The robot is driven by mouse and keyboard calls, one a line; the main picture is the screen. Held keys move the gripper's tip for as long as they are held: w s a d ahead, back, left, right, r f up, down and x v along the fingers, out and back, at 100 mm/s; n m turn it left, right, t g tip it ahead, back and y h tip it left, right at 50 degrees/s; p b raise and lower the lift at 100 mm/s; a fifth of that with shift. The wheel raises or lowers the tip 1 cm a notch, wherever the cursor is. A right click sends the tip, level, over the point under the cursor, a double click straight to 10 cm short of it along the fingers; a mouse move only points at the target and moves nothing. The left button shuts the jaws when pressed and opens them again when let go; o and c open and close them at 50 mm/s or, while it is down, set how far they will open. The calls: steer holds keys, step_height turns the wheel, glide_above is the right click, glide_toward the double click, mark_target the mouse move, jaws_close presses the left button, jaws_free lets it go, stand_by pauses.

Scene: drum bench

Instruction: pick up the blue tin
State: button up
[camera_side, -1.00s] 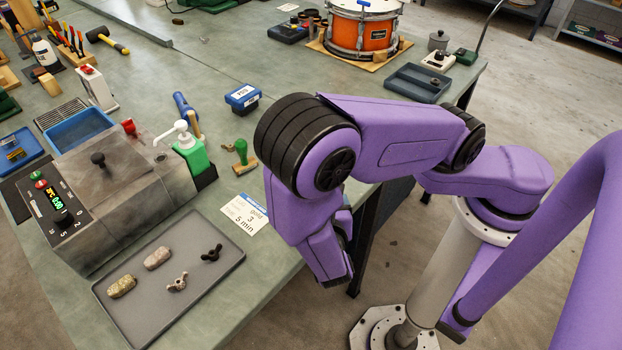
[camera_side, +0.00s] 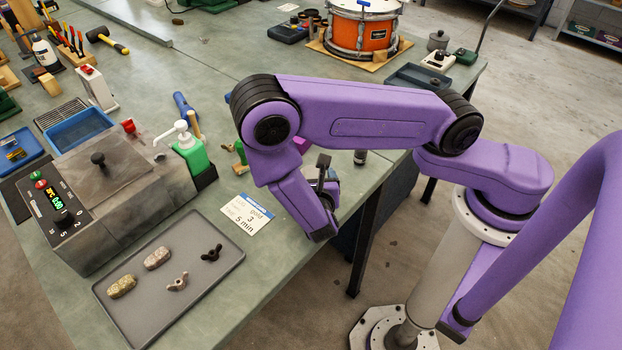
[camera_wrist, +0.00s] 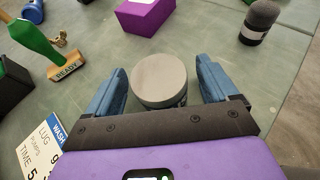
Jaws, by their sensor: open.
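My gripper (camera_wrist: 159,68) is open, with a blue finger at each side of a round tin (camera_wrist: 160,77) in the wrist view. The tin's flat grey top faces the camera. Its side is mostly hidden, so I cannot tell its colour or whether the fingers reach below its top. Gaps show between it and both fingers.
A purple box (camera_wrist: 146,14) stands beyond the tin, and a dark cylinder (camera_wrist: 262,18) stands to the right. A grey tray (camera_side: 185,285) holds several small parts. Bare bench surrounds the tin.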

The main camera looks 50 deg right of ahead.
steer(key=shift+c, duration=0.3)
steer(key=c, duration=1)
steer(key=shift+r, duration=0.15)
steer(key=shift+r, duration=0.5)
steer(key=shift+s+d+r, duration=0.6)
steer(key=shift+s+r, duration=1.35)
steer(key=shift+s, duration=0.3)
steer(key=shift+s+d+r, duration=0.6)
steer(key=shift+s+r, duration=1.35)
steer(key=shift+s, duration=0.3)
steer(key=shift+s+d+r, duration=0.6)
steer(key=shift+s+r, duration=1.35)
steer(key=shift+s, duration=0.3)
